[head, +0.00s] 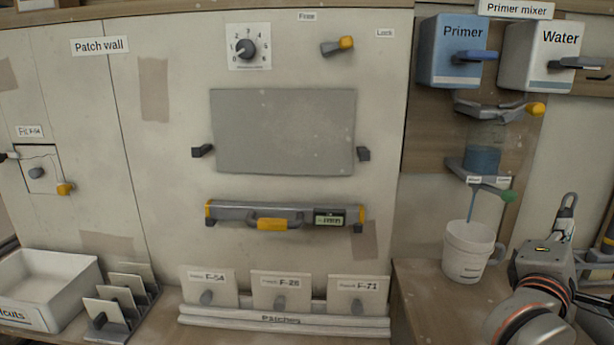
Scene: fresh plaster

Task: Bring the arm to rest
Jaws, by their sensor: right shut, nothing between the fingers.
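My right arm comes in at the lower right. Its gripper (567,206) points up and is shut and empty, to the right of the white bucket (467,252) and apart from it. Part of the arm is cut off by the picture's edge. My left gripper is not in view.
The bucket stands under the primer mixer's spout, below the blue Primer box (444,68) and white Water box (530,72). The patch wall holds a grey panel (284,130) and a level (240,211). A patch rack (270,317) and a white bin (47,284) stand below.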

